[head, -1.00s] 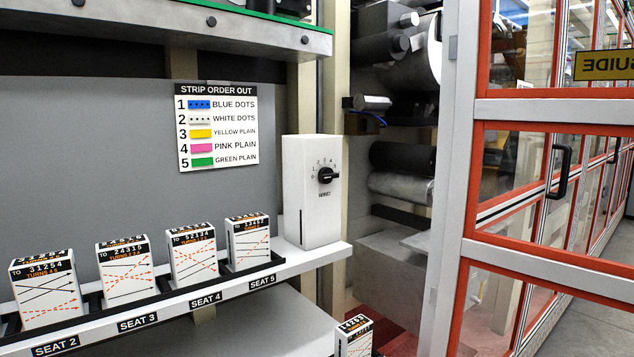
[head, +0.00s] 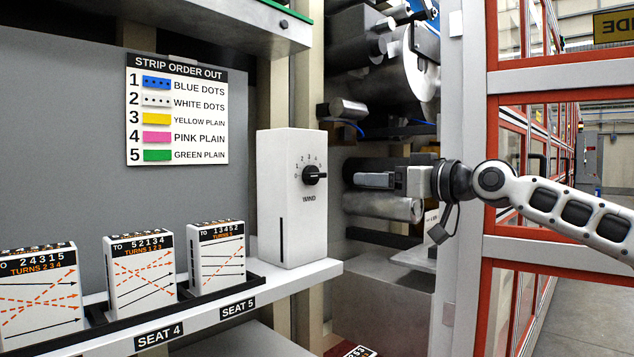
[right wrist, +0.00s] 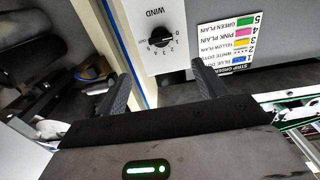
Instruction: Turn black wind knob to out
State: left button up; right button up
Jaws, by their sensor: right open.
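The black WIND knob (head: 314,175) is on the front of a white upright box (head: 282,205) in the head view. Small marks arc above it, and its light pointer line seems to face right. The knob also shows upside down in the right wrist view (right wrist: 160,36). My right gripper (head: 380,180) is to the right of the box, apart from the knob. In the right wrist view its two dark fingers (right wrist: 161,72) are spread and empty, with the knob beyond the gap between them. My left gripper is not in view.
The box stands on the right end of a white shelf (head: 215,310), beside several printed cards (head: 217,258) in seats. A STRIP ORDER OUT sign (head: 177,112) hangs on the grey panel. Rollers and machinery (head: 390,80) are behind my gripper; a red-framed glass enclosure (head: 515,180) is at right.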

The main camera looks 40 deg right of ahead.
jog(key=p, duration=0.7)
send_near(319, 175)
jog(key=w, duration=0.1)
jog(key=w+p, duration=0.1)
jog(key=w, duration=0.1)
jog(key=w+p, duration=0.1)
jog(key=w, duration=0.1)
jog(key=w+p, duration=0.2)
jog(key=shift+w+a+r, duration=0.15)
jog(key=shift+a+r, duration=0.05)
jog(key=shift+a, duration=0.1)
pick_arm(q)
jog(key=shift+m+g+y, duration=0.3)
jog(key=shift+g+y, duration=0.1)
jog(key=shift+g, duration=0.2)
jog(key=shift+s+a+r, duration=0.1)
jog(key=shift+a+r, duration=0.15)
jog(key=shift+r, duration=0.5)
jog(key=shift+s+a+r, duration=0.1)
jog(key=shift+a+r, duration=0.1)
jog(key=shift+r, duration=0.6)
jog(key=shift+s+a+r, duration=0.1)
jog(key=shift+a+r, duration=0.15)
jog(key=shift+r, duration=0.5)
pick_arm(e)
jog(key=shift+w+a+f, duration=0.1)
jog(key=shift+w+f, duration=0.05)
jog(key=shift+w, duration=0.55)
jog(key=c, duration=1)
